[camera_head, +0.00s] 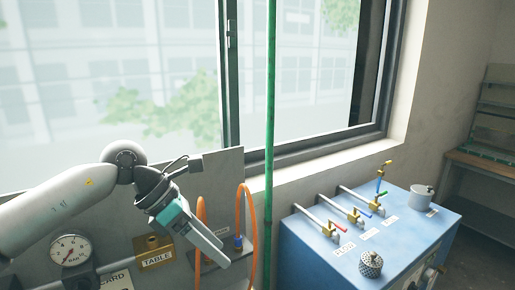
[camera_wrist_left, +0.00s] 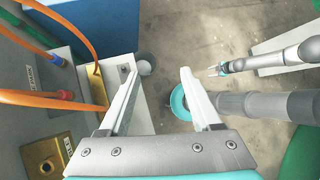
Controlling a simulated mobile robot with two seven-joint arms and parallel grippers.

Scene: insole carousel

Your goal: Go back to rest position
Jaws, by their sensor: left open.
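My left gripper (camera_head: 222,255) reaches in from the left in the head view, tilted down to the right in front of the orange hoses. In the left wrist view its two fingers (camera_wrist_left: 158,80) stand apart with nothing between them, over bare floor and the edge of a panel. My right gripper (camera_wrist_left: 217,69) shows small at the right of the left wrist view; its jaw opening is too small to judge. It is not in the head view.
Orange hoses (camera_head: 241,208) rise close beside the left gripper. A pressure gauge (camera_head: 71,251) and a brass block labelled TABLE (camera_head: 154,252) sit below the arm. A green pole (camera_head: 269,120) stands between there and the blue cabinet (camera_head: 405,240) with valves.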

